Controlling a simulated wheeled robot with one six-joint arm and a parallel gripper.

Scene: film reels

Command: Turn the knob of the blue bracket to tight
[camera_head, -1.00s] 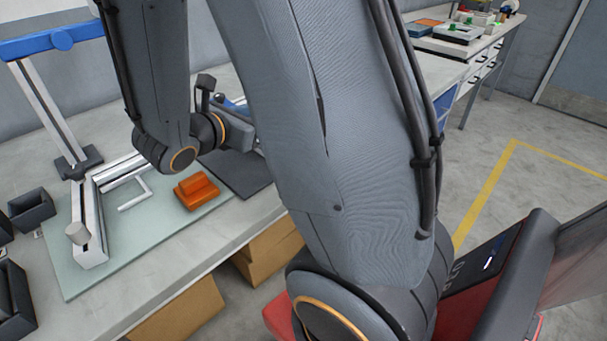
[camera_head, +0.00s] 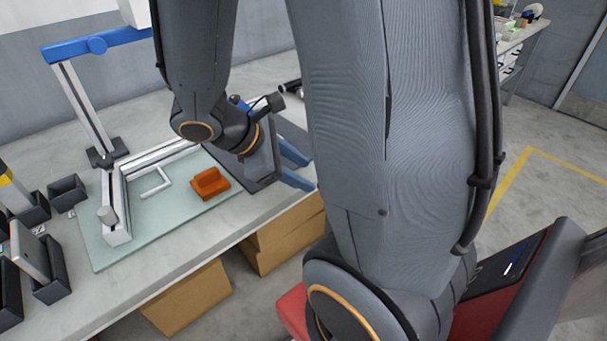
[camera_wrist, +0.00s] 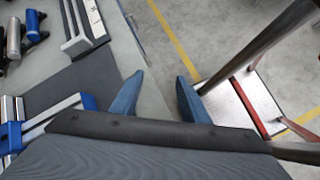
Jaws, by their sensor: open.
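Whether the knob is tight cannot be told. My gripper (camera_head: 303,167) is well to the right of it, over the bench's front edge, its two blue fingers apart and empty. In the wrist view my gripper (camera_wrist: 160,79) also shows open, with only bench edge and floor between the fingers. Blue parts on silver rails (camera_wrist: 12,135) show at the left there; I cannot tell if they belong to the same bracket.
An orange block (camera_head: 208,184) and a silver L-shaped frame (camera_head: 116,205) rest on a pale green mat (camera_head: 160,232). Dark bins (camera_head: 67,193) stand at the left. A red-edged cart (camera_wrist: 245,100) with dark bars is right of my gripper in the wrist view.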

